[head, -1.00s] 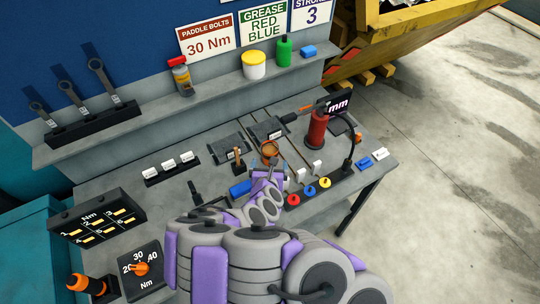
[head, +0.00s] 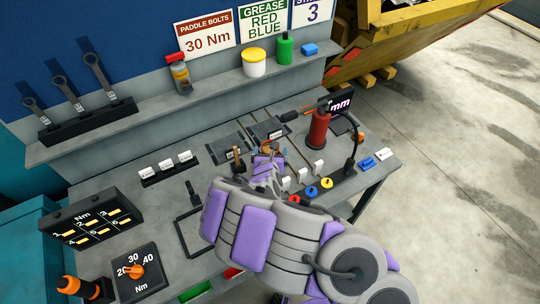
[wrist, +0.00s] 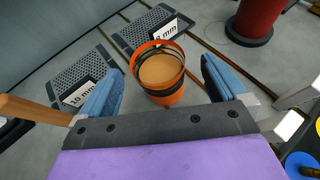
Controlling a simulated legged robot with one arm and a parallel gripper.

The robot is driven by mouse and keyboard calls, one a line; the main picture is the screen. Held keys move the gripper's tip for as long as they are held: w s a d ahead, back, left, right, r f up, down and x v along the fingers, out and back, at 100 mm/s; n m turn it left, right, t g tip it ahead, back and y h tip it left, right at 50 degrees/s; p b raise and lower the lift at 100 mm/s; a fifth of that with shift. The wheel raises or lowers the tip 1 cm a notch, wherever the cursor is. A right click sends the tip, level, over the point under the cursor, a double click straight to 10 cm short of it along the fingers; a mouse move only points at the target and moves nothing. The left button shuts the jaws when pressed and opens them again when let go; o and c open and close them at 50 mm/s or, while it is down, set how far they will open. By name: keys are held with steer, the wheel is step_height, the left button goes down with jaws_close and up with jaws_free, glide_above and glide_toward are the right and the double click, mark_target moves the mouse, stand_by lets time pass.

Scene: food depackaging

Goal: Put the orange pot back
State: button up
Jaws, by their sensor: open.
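The orange pot (wrist: 172,96) stands on the bench in the wrist view, with a dark band around it and a tan top surface. It is beside the grate labelled 8 mm. My gripper (wrist: 160,68) is open, with one blue-padded finger on each side of the pot. Gaps show between the pot and both fingers, and the jaws are empty. In the head view my gripper (head: 268,163) is over the middle of the bench, and my arm and gripper hide most or all of the pot.
Two dark grates (wrist: 83,82) lie close by the pot. A red cylinder (head: 318,130) with a black hose stands to the right. White blocks and coloured rings (head: 327,183) lie near the right edge. A black square outline (head: 180,236) marks bare bench at left.

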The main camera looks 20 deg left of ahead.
steer(key=x, duration=0.2)
steer(key=b+x, duration=0.1)
steer(key=x, duration=0.1)
steer(key=shift+s+a+f, duration=0.15)
steer(key=shift+s+f, duration=0.05)
steer(key=shift+f, duration=0.05)
steer(key=shift+w+a+f, duration=0.1)
steer(key=shift+w, duration=0.25)
steer(key=shift+c, duration=0.2)
steer(key=c, duration=1.1)
steer(key=shift+r, duration=0.2)
